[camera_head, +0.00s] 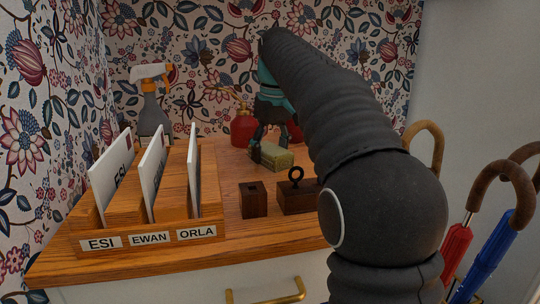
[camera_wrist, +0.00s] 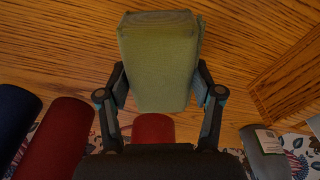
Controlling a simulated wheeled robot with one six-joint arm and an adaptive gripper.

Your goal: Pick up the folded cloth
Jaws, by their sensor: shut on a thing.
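The folded cloth (camera_head: 276,157) is a small green block-like bundle on the far part of the wooden counter in the head view. In the wrist view the cloth (camera_wrist: 158,62) fills the upper middle. My gripper (camera_head: 270,138) reaches down from the dark arm, with its fingers at the cloth. In the wrist view the two fingers of my gripper (camera_wrist: 160,88) press on the left and right sides of the cloth. The gripper is shut on it. I cannot tell whether the cloth touches the counter.
A red bottle (camera_head: 243,130) stands close behind the cloth, left of my gripper. A grey spray bottle (camera_head: 153,115) is at the back left. A wooden letter rack (camera_head: 150,238) stands in front left. Small wooden blocks (camera_head: 253,200) sit nearer. Umbrellas (camera_head: 495,252) stand right.

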